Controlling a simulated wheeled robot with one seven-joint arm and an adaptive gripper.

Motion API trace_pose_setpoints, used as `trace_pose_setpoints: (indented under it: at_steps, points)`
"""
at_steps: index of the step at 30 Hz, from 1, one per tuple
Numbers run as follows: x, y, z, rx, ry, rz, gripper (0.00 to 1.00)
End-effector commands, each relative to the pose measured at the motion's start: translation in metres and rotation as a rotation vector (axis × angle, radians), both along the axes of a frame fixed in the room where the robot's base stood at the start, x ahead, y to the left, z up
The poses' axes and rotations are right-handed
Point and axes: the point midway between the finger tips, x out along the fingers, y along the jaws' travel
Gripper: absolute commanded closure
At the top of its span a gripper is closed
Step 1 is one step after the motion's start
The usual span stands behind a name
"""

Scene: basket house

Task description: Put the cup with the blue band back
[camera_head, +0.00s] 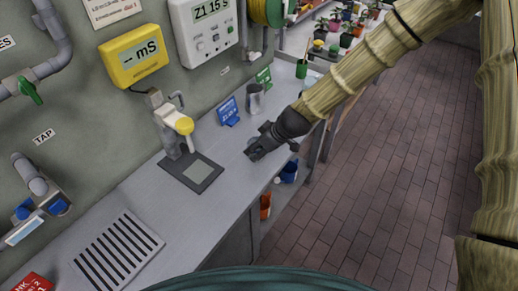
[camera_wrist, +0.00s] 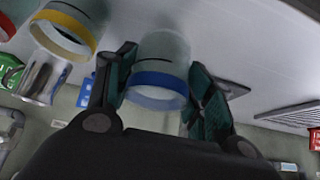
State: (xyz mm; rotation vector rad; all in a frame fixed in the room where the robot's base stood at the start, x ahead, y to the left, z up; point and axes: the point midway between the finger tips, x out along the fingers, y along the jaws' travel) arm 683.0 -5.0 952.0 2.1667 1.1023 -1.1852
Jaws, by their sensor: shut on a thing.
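The clear cup with the blue band (camera_wrist: 160,80) is between the two fingers of my gripper (camera_wrist: 162,62) in the wrist view. The fingers are shut on its sides. In the head view my gripper (camera_head: 252,152) is low over the grey counter (camera_head: 222,150), near its front edge, and the cup cannot be made out there. I cannot tell whether the cup touches the counter. A cup with a yellow band (camera_wrist: 62,32) stands to the left in the wrist view. A cup with a red band (camera_wrist: 6,26) is cut off at the left edge.
A metal jug (camera_head: 255,99), a blue card (camera_head: 229,112) and a green card (camera_head: 264,78) stand behind my gripper. A dispenser with a yellow knob (camera_head: 184,126) and dark pad (camera_head: 192,173) is to the left. A drain grille (camera_head: 118,250) lies nearer.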

Motion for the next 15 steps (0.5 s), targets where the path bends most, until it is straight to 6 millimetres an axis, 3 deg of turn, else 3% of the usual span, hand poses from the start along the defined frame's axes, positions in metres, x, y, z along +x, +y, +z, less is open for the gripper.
trace_pose_setpoints:
  at_steps: [5, 15]
  points:
    - [0.012, -0.001, 0.001, 0.000, -0.001, 0.001, 0.78]
    - [0.011, -0.002, -0.027, 0.001, 0.002, -0.001, 0.78]
